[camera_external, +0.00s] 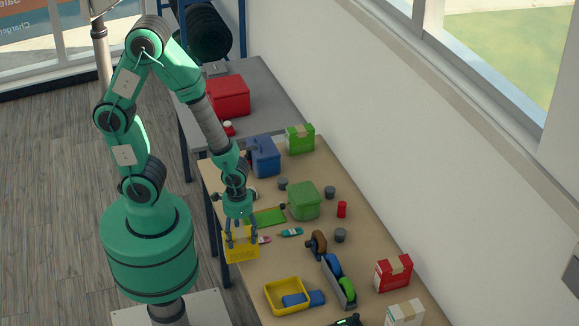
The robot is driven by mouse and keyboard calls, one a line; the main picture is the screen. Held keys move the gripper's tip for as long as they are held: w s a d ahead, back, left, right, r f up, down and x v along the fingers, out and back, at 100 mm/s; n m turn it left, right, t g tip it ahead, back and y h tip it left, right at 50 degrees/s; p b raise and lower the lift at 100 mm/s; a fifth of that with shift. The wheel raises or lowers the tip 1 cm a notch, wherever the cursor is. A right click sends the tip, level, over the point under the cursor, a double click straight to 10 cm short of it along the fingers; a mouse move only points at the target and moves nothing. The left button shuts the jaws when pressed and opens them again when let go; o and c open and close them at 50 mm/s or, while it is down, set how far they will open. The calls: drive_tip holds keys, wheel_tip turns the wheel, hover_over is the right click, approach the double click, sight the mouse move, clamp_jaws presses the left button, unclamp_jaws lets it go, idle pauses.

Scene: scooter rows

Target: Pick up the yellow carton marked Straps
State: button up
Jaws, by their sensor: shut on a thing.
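A yellow carton (241,251) is at the left edge of the wooden workbench, directly below my arm. My gripper (241,241) points down over it, with its fingers on the carton's upper part, and is shut on it. The fingers cover part of the carton, and no marking on it can be read at this size. I cannot tell whether its underside touches the bench or is a little above it.
Close by lie a green flat item (268,217), a pink-tipped item (264,240) and a teal item (292,232). A green box (304,201) and blue container (264,157) stand farther back. A yellow tray (270,303) and red carton (394,271) are nearer the front.

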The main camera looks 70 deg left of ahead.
drive_tip(key=shift+s+a+r, duration=0.1)
drive_tip(key=shift+s+a, duration=0.2)
drive_tip(key=shift+s, duration=0.4)
drive_tip(key=shift+s+a+r, duration=0.1)
drive_tip(key=shift+s+a, duration=0.15)
drive_tip(key=shift+s, duration=0.5)
drive_tip(key=shift+s+a+r, duration=0.1)
drive_tip(key=shift+s+a, duration=0.2)
drive_tip(key=shift+s, duration=0.4)
